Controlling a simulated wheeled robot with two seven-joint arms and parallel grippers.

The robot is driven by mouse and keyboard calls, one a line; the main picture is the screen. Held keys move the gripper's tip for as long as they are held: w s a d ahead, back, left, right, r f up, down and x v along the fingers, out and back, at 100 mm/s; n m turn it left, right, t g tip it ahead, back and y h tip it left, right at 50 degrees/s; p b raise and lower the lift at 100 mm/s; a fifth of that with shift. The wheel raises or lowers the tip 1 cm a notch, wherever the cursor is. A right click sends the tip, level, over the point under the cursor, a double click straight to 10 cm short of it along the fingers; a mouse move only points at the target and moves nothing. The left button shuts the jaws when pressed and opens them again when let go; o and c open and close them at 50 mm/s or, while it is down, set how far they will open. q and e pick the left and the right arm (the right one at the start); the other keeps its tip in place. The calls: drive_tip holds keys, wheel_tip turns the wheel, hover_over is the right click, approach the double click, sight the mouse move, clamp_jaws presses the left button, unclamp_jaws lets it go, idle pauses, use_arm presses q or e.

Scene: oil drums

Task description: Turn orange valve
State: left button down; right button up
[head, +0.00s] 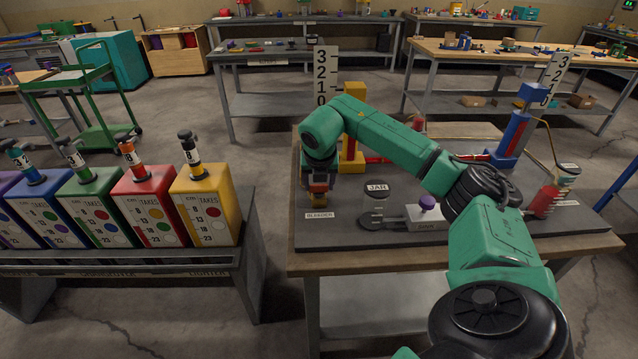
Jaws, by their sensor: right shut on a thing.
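The orange valve (317,200) is a small orange-yellow piece at the left front of the dark bench board, just behind a label that seems to read "BLEEDER". My right gripper (318,190) reaches down onto it from above and is shut on it. The fingers and wrist cover most of the valve, so its handle angle cannot be told. My left gripper is not in view.
A yellow post (354,100) is behind my wrist. A blue and red column (512,135) stands farther right. Colored drums, including a yellow one (205,205), stand on a left rack.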

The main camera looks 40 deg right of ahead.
drive_tip(key=o, duration=1.4)
drive_tip(key=shift+w+r, duration=0.1)
drive_tip(key=shift+r, duration=0.1)
drive_tip(key=shift+c, duration=0.2)
drive_tip(key=shift+f, duration=0.1)
drive_tip(key=b+v, duration=0.1)
drive_tip(key=v, duration=1.3)
drive_tip(key=shift+s+r, duration=0.25)
